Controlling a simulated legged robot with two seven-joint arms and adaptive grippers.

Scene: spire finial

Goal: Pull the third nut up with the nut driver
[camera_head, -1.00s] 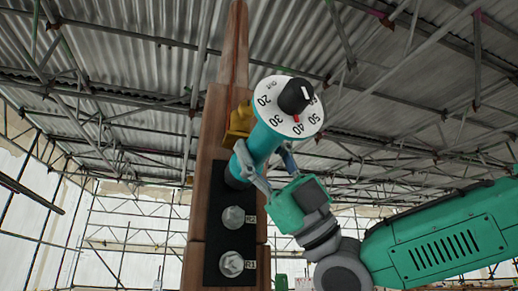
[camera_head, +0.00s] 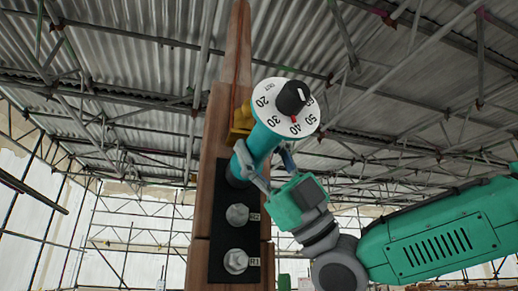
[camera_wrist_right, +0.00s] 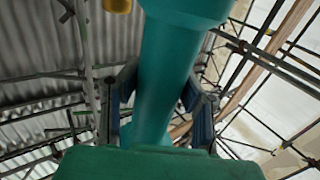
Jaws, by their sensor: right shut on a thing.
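The teal nut driver (camera_head: 258,143) stands out from the black plate, with its white dial and black knob (camera_head: 292,97) toward me; the red mark is near 40. My right gripper (camera_head: 263,166) is shut around its barrel, which also fills the middle of the right wrist view (camera_wrist_right: 168,75). The driver's far end covers the top place on the black plate (camera_head: 221,262), so the third nut is hidden. Below it are two silver hex nuts, R2 (camera_head: 237,214) and R1 (camera_head: 236,261), on the plate. My left gripper is not in view.
The plate is on a brown wooden spire post (camera_head: 204,170) that narrows upward. A yellow part (camera_head: 241,121) sits on the post just behind the driver. Scaffold bars and a corrugated roof (camera_head: 130,50) surround it. Space right of the post holds my right arm.

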